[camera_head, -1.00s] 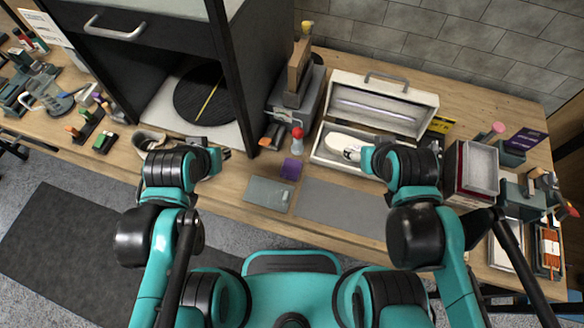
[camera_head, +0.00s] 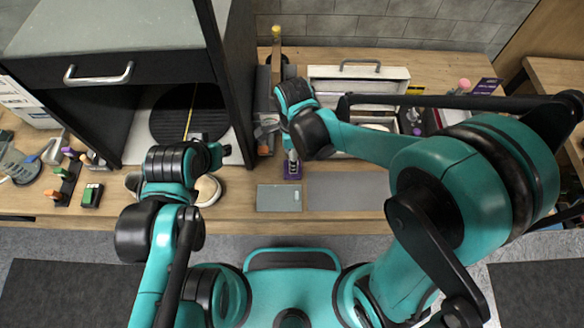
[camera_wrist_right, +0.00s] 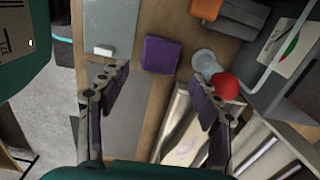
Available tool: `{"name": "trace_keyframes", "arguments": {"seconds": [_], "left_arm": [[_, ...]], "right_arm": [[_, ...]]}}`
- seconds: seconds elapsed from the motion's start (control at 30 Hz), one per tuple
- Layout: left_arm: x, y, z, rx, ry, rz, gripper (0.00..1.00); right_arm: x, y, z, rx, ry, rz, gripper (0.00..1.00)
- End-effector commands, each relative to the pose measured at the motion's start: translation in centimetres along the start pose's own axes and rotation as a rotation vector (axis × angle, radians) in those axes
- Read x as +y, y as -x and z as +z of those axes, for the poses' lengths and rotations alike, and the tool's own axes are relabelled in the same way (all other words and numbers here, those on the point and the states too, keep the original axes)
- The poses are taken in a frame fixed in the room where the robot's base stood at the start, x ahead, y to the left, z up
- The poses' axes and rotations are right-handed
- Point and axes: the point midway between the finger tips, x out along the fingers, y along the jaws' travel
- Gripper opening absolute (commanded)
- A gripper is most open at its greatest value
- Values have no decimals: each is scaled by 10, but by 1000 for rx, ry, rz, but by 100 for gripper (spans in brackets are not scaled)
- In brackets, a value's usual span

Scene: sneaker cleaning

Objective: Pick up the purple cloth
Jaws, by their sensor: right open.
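The purple cloth (camera_head: 293,175) is a small folded square on the wooden table. It lies just behind the grey-green pad and also shows in the right wrist view (camera_wrist_right: 161,54). My right gripper (camera_wrist_right: 158,92) is open and empty, with its two fingers spread apart and the cloth beyond the gap between them. In the head view, my right gripper (camera_head: 291,163) is above the cloth and partly covers it. My left gripper (camera_head: 223,150) hangs at the left, away from the cloth; its jaws are too small to read.
A red-capped bottle (camera_wrist_right: 224,86) stands close to the cloth. The grey-green pad (camera_head: 278,198) and a grey mat (camera_head: 345,190) lie in front. An open white case (camera_head: 360,72) is behind my right arm. A shoe (camera_head: 207,190) is beside my left gripper.

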Motion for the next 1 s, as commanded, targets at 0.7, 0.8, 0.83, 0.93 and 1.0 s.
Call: {"name": "trace_keyframes", "arguments": {"seconds": [0.7,0.8,0.83,0.93,1.0], "left_arm": [[0,-28,20,0,0,0,30],[0,-27,19,0,0,0,30],[0,-26,19,0,0,0,30],[0,-26,19,0,0,0,30],[0,-26,19,0,0,0,30]], "right_arm": [[0,-81,3,2,-17,5,64],[0,-80,3,2,-17,5,64],[0,-79,3,2,-17,5,64],[0,-79,3,2,-17,5,53],[0,-79,3,2,-17,5,35]]}}
